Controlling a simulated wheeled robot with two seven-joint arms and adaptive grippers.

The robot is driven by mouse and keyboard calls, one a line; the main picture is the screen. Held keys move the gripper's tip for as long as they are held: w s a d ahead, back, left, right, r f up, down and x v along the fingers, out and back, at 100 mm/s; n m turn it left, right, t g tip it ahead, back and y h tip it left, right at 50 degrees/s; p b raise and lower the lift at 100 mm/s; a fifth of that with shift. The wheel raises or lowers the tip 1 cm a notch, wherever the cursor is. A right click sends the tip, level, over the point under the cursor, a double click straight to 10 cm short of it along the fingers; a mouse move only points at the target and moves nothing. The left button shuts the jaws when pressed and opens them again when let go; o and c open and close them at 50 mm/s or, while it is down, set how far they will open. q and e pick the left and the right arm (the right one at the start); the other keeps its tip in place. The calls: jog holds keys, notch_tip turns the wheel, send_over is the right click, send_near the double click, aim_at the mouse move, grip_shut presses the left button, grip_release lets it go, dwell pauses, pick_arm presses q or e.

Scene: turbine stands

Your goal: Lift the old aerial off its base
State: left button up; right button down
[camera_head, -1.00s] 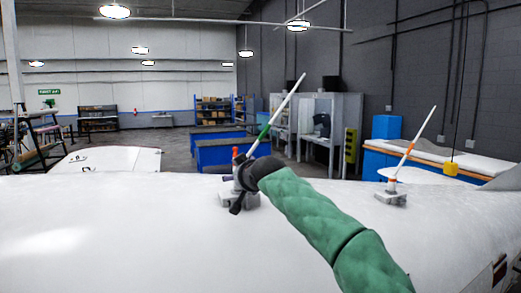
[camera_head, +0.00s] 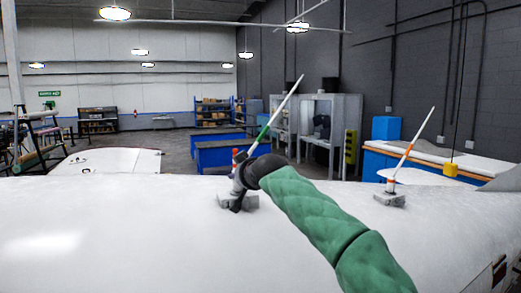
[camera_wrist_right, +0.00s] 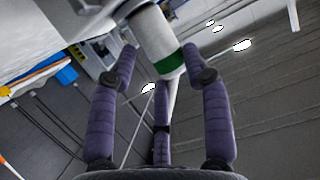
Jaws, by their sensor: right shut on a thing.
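A white aerial with a green band (camera_head: 284,101) leans up to the right from a grey base (camera_head: 250,202) on the white curved surface. My right gripper (camera_head: 238,187) is at its lower part, just above the base, and hides the joint between them. In the right wrist view the purple fingers of the gripper (camera_wrist_right: 160,88) are around the white shaft with the green band (camera_wrist_right: 168,62), shut on it. A second aerial with an orange band (camera_head: 411,146) stands tilted on its own grey base (camera_head: 390,200) at the right. My left gripper is out of view.
The white curved surface (camera_head: 110,235) is bare at the left and front. Blue-sided benches (camera_head: 220,154) and a yellow hanging block (camera_head: 450,170) are beyond.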

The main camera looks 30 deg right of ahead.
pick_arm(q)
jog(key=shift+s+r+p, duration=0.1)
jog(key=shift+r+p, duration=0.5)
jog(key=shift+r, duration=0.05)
pick_arm(e)
jog(key=shift+w+a+f, duration=0.35)
jog(key=shift+w+a, duration=0.05)
jog(key=shift+a, duration=0.2)
jog(key=shift+w+a+g, duration=0.3)
jog(key=shift+w+a, duration=0.55)
jog(key=shift+w, duration=0.3)
jog(key=shift+s+d+r+p, duration=0.4)
jog(key=shift+s+d+p, duration=0.05)
jog(key=shift+s+d, duration=0.2)
jog(key=shift+d+r, duration=0.1)
jog(key=shift+r, duration=0.05)
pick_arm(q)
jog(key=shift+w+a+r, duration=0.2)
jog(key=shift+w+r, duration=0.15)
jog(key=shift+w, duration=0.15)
pick_arm(e)
jog(key=shift+w+r, duration=0.1)
jog(key=shift+w, duration=0.1)
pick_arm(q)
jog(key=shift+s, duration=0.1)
pick_arm(e)
jog(key=shift+s+r, duration=0.15)
jog(key=shift+s, duration=0.05)
